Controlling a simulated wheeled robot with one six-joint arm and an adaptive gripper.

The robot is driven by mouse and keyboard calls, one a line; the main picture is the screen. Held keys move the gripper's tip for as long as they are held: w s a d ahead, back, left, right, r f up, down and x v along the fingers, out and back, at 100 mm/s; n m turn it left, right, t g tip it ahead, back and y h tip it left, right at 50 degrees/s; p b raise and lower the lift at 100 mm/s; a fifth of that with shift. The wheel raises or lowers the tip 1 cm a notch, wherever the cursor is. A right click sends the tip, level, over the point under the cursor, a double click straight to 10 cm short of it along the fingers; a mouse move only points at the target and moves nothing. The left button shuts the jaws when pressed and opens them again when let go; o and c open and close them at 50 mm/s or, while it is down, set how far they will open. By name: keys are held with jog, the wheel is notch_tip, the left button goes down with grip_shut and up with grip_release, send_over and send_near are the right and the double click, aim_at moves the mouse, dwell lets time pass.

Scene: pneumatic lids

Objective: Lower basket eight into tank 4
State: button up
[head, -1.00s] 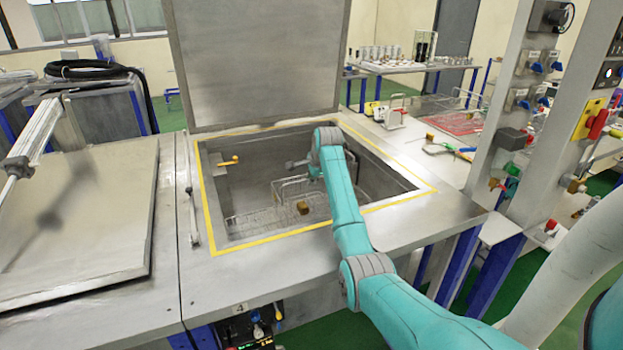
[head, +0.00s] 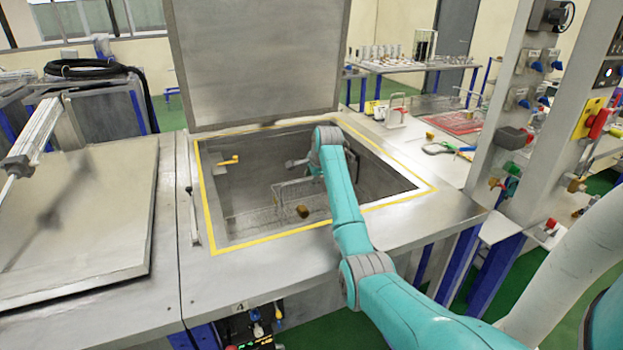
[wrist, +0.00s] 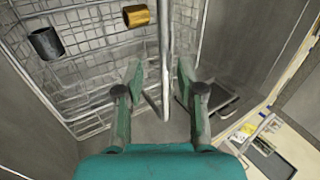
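Tank 4 (head: 240,238) is the open steel tank with a yellow border around its mouth and a "4" plate on its front. A wire-mesh basket (head: 245,222) sits low inside it, with a brass-coloured block and a dark cup in it in the wrist view. No number is readable on the basket. My arm reaches down into the tank, and its forearm hides my gripper in the head view. In the wrist view my gripper (wrist: 160,78) has its fingers spread apart, with the basket's handle bar (wrist: 164,45) between them and gaps showing on both sides.
The tank's lid (head: 255,65) stands raised behind the opening. A closed lid (head: 85,215) lies to the left. A post with valves and switches (head: 520,110) rises on the right. Tools (head: 445,148) lie on the bench right of the tank.

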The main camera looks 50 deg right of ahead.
jog(key=s+a+r, duration=0.1)
jog(key=s+r, duration=0.1)
jog(key=r, duration=0.9)
jog(key=s+a+r, duration=0.2)
jog(key=s+r, duration=0.1)
jog(key=r, duration=0.8)
jog(key=shift+r, duration=0.15)
dwell(0.3)
jog(key=shift+s+a, duration=0.15)
dwell(0.4)
